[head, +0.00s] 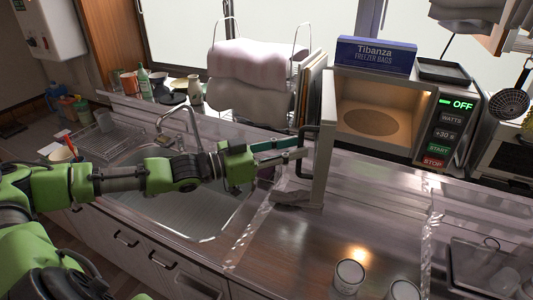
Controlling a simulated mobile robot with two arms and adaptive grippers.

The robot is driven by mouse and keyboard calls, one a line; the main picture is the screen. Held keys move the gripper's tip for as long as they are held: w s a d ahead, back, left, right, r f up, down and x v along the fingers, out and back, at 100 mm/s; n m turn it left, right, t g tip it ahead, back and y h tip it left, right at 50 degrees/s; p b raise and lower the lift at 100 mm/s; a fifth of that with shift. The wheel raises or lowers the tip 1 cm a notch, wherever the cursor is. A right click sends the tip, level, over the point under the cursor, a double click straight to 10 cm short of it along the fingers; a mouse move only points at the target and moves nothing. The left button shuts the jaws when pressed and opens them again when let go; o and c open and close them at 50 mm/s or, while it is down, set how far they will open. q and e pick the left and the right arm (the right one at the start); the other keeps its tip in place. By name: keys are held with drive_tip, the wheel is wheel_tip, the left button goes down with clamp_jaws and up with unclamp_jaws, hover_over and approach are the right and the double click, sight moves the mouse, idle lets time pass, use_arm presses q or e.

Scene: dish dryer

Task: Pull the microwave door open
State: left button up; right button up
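The microwave (424,158) stands on the counter at the right in the head view. Its door (325,150) is swung wide open, standing out toward me at the left side of the lit, empty-looking cavity (372,118). The dark door handle (302,169) is on the door's left face. My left gripper (300,149) reaches in from the left, with its fingertips at the handle. My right gripper is not in view.
A Tibanza freezer bags box (376,55) and a dark tray (442,70) sit on the microwave. Two cans (348,276) stand at the front. The counter before the microwave is mostly clear.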

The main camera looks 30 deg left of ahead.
use_arm(q)
drive_tip(key=v, duration=1.1)
drive_tip(key=shift+s, duration=0.2)
drive_tip(key=shift+a, duration=0.1)
